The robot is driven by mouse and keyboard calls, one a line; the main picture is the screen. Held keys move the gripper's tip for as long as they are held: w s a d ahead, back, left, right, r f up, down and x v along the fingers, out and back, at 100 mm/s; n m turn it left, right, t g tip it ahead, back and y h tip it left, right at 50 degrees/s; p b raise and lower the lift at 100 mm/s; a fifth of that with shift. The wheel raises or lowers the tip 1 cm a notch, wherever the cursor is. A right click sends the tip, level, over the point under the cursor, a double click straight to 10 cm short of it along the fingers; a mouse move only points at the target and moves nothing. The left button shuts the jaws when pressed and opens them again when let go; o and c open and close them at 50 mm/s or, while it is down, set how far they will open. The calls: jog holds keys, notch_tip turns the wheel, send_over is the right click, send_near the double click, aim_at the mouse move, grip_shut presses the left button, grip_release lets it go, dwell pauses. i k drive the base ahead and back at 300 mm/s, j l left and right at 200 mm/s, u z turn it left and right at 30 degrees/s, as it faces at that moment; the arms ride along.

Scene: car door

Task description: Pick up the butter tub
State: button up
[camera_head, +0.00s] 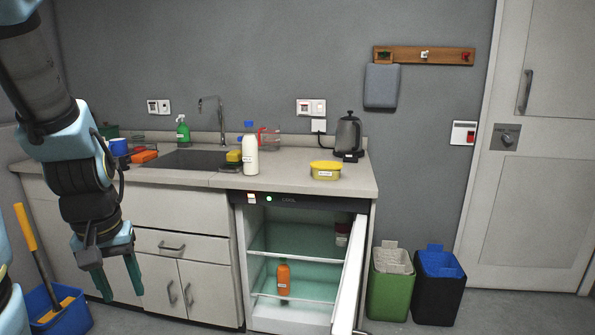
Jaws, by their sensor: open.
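The butter tub appears to be the low yellow-lidded tub (325,170) with a small label. It stands upright on the countertop (285,178), near the front right, in front of the kettle. My gripper (119,279) hangs at the left with its fingers apart and pointing down, in front of the lower cabinets. It is empty, well to the left of the tub and lower than it. The tub is fully in view and nothing touches it.
A white bottle with a blue cap (250,158) stands left of the tub, and a dark kettle (348,136) behind it. Below, the fridge (290,250) is open; its door (350,275) juts forward. An orange bottle (284,277) stands inside. Bins (391,284) stand right.

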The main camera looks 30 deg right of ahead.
aim_at(321, 170)
jog(key=l+u, duration=0.2)
jog(key=u, duration=0.25)
jog(key=k+l+u, duration=0.1)
jog(key=u, duration=0.4)
jog(key=k+l+u, duration=0.1)
jog(key=u, duration=0.35)
jog(key=k+l, duration=0.7)
jog(key=k, duration=0.15)
jog(key=k+l, duration=0.9)
jog(key=l, duration=0.15)
jog(key=k+l, duration=0.1)
jog(key=l, duration=0.15)
jog(key=k+l, duration=0.15)
jog(key=l, duration=0.15)
